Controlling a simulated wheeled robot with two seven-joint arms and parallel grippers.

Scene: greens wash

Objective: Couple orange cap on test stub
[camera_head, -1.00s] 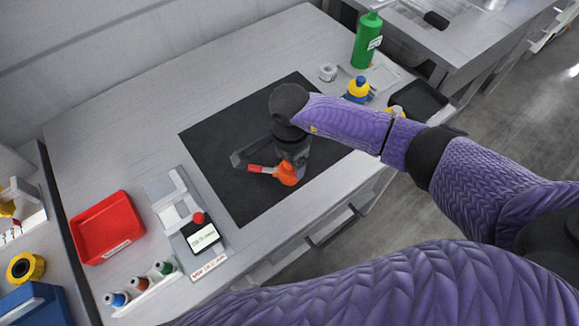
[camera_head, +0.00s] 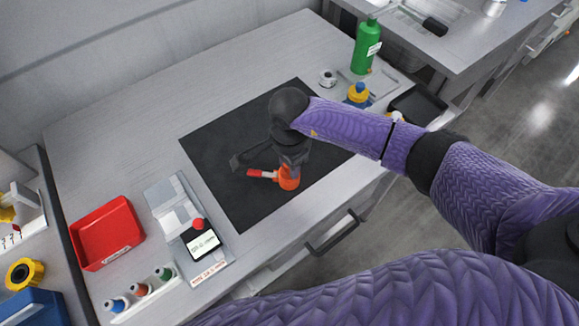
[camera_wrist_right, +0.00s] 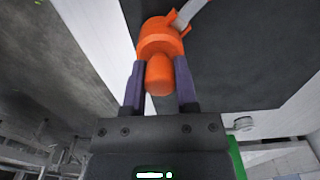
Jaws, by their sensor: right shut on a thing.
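The orange cap (camera_head: 289,178) is over the black mat (camera_head: 222,187) in the head view. A red and white lever (camera_head: 262,174) sticks out from it to the left. My right gripper (camera_head: 290,166) is above the cap and shut on it. In the right wrist view the orange cap (camera_wrist_right: 158,42) has its rounded knob between the two fingers of my right gripper (camera_wrist_right: 160,82). I cannot make out the test stub, nor whether anything lies under the cap. My left gripper is not in view.
A grey fixture with a red button and display (camera_head: 202,243) stands left of the mat, beside a red tray (camera_head: 104,238). Small bottles (camera_head: 140,289) stand in a front rack.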

